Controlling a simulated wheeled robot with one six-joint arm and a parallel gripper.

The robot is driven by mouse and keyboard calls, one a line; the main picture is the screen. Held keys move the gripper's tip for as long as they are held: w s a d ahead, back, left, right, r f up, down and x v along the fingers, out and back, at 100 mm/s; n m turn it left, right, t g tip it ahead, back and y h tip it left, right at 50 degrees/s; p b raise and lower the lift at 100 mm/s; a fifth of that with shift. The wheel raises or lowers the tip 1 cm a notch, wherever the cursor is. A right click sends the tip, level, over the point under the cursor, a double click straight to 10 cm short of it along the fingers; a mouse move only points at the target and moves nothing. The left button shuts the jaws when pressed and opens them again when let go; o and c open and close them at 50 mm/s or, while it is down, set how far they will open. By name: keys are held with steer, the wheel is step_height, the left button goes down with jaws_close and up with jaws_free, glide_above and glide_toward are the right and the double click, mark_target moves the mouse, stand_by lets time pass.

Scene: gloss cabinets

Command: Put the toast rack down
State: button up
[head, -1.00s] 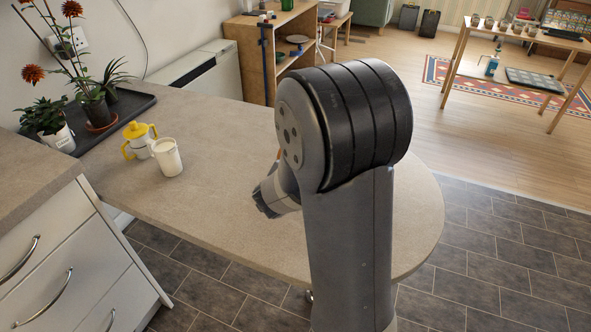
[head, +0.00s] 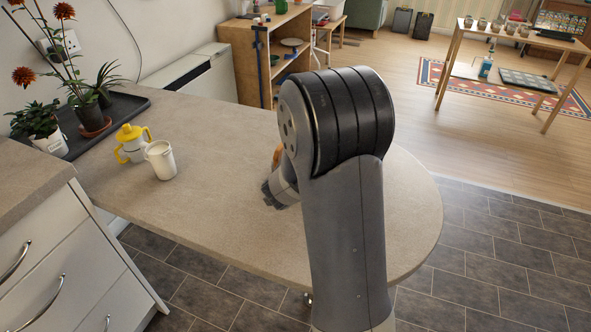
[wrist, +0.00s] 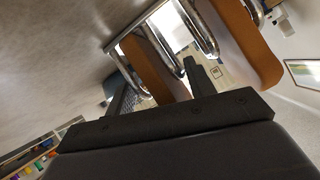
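The toast rack (wrist: 240,50), with bright metal loops and orange-brown wooden parts, fills the upper middle of the wrist view. My gripper (wrist: 163,88) has its two dark fingers on either side of part of the rack, and it appears shut on it. In the head view, a small orange-brown bit of the toast rack (head: 277,157) shows beside my arm. My arm hides the rest of the rack and most of the gripper. Whether the rack touches the worktop (head: 215,225) below it cannot be told.
A white mug (head: 161,160) and a yellow-lidded pot (head: 131,143) stand on the worktop at left. Behind them is a dark tray (head: 137,104) with potted plants. The worktop between the mug and my arm is clear. White drawers (head: 60,265) stand at front left.

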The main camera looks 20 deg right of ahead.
jaws_close()
